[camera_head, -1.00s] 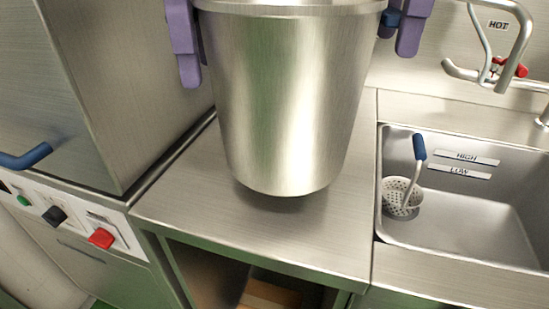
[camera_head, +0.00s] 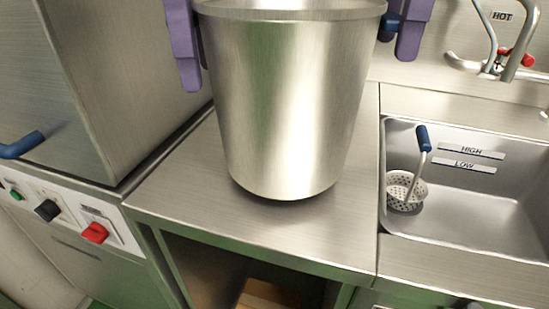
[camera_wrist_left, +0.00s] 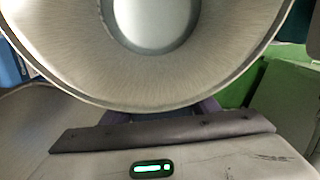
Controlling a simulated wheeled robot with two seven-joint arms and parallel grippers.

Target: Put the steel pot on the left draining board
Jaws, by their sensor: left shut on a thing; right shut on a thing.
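The steel pot (camera_head: 285,105) is upright in the head view, over the left draining board (camera_head: 165,200). A thin dark band lies under its base, and I cannot tell whether it touches the board or hangs just above. My left gripper (camera_head: 184,50) is shut at the pot's left side, on a handle hidden by its purple fingers. My right gripper (camera_head: 410,30) is shut at the right side, by a blue handle (camera_head: 389,24). In the left wrist view the pot's wide round rim (camera_wrist_left: 160,98) fills the top, with the gripper body below.
A sink basin (camera_head: 480,215) lies to the right, with a blue-handled strainer ladle (camera_head: 408,185) in it. A tap (camera_head: 490,62) stands behind. A boxy steel machine (camera_head: 115,80) with a blue handle and knobs stands close on the left. The board's front part is bare.

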